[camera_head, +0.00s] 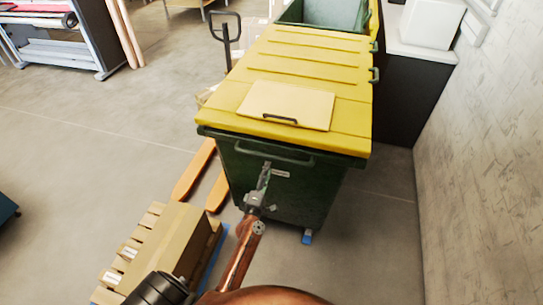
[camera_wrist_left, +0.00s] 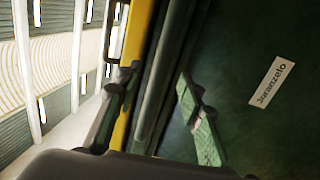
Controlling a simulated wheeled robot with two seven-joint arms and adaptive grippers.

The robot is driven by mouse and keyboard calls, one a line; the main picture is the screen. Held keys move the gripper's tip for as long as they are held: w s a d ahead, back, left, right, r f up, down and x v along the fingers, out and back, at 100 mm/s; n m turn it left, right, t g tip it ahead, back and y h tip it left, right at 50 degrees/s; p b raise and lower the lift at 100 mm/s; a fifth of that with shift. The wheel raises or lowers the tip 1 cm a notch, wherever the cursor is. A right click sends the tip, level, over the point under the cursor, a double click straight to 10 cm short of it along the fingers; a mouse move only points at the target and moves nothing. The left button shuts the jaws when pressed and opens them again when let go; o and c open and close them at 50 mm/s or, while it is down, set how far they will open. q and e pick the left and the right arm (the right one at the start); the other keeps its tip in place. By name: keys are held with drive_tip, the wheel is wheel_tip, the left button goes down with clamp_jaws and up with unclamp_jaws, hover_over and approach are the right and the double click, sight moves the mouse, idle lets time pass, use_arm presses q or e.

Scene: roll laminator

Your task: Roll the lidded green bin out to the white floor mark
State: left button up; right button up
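The lidded green bin (camera_head: 285,185) stands in front of me with its yellow lid (camera_head: 310,60) closed. A lighter panel with a small dark handle lies on the lid. A grab bar (camera_head: 270,152) runs along the bin's near face below the lid. My left gripper (camera_head: 264,178) is at this near face, just under the bar. In the left wrist view its two fingers (camera_wrist_left: 155,110) are spread apart, with a dark bar or rim of the bin between them; I cannot tell if they touch it. My right gripper is out of view. I see no white floor mark.
A wooden pallet (camera_head: 143,240) with a cardboard box (camera_head: 175,240) lies at the lower left, beside orange pallet-truck forks (camera_head: 193,172). An open green bin (camera_head: 325,14) stands behind. A dark cabinet (camera_head: 400,100) and brick wall (camera_head: 480,150) close the right.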

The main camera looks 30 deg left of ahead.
sight(272, 158)
use_arm(q)
drive_tip(key=x, duration=0.7)
drive_tip(key=shift+w+p, duration=0.1)
drive_tip(key=shift+p, duration=0.2)
drive_tip(key=shift+f, duration=0.1)
clamp_jaws()
